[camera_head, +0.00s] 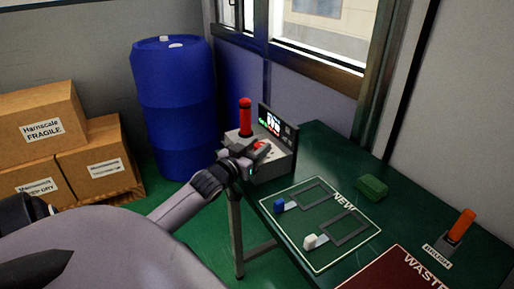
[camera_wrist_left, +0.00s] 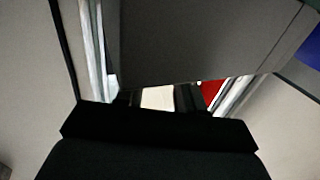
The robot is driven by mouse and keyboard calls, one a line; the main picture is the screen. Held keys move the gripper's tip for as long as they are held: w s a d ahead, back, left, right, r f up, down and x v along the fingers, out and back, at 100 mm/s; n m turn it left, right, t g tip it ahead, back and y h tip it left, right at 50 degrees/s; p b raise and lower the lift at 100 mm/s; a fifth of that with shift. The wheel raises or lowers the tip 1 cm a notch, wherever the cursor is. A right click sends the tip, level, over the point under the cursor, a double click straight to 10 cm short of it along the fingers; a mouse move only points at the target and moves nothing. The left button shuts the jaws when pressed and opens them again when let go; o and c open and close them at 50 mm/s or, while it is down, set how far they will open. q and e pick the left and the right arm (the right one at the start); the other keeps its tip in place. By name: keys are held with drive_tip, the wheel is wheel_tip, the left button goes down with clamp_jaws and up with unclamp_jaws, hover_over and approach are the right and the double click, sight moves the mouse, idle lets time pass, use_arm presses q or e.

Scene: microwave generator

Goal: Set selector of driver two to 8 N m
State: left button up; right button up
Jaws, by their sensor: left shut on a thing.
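A smaller red part (camera_head: 259,144) shows just beyond my left gripper (camera_head: 247,158). My left gripper is at the unit's upper left, shut on a small part there. The fingers hide most of that part, so I cannot tell which selector it is or read its setting. In the left wrist view a red part (camera_wrist_left: 210,90) shows beyond the fingers. My right gripper is not in view.
On the table are a NEW-marked area (camera_head: 329,261) with a blue-ended and a white-ended piece, a green block (camera_head: 372,187), an orange-handled brush (camera_head: 461,226) and a red WASTE area (camera_head: 400,272). A blue barrel (camera_head: 180,110) and cardboard boxes (camera_head: 45,120) stand left.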

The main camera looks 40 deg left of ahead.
use_arm(q)
drive_tip(key=shift+a+m+h, duration=0.1)
drive_tip(key=shift+m+h, duration=0.2)
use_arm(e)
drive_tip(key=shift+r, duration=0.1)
use_arm(q)
drive_tip(key=shift+a+m+h, duration=0.1)
drive_tip(key=shift+m+h, duration=0.4)
drive_tip(key=shift+h, duration=0.3)
drive_tip(key=shift+a+f+m+h+b, duration=0.15)
drive_tip(key=shift+m+h+b, duration=0.9)
drive_tip(key=shift+h, duration=0.85)
drive_tip(key=m+h+b, duration=0.1)
drive_tip(key=h, duration=0.1)
drive_tip(key=m+g+h+b, duration=0.1)
drive_tip(key=m+h+b, duration=0.1)
drive_tip(key=shift+a+g+b, duration=0.15)
drive_tip(key=shift+g+b, duration=0.15)
drive_tip(key=shift+h+b, duration=0.3)
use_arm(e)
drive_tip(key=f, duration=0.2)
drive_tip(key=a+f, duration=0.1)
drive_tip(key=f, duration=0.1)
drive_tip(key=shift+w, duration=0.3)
use_arm(q)
drive_tip(key=shift+r+m+g+h, duration=0.2)
drive_tip(key=shift+m+g+h, duration=0.1)
drive_tip(key=shift+m, duration=0.05)
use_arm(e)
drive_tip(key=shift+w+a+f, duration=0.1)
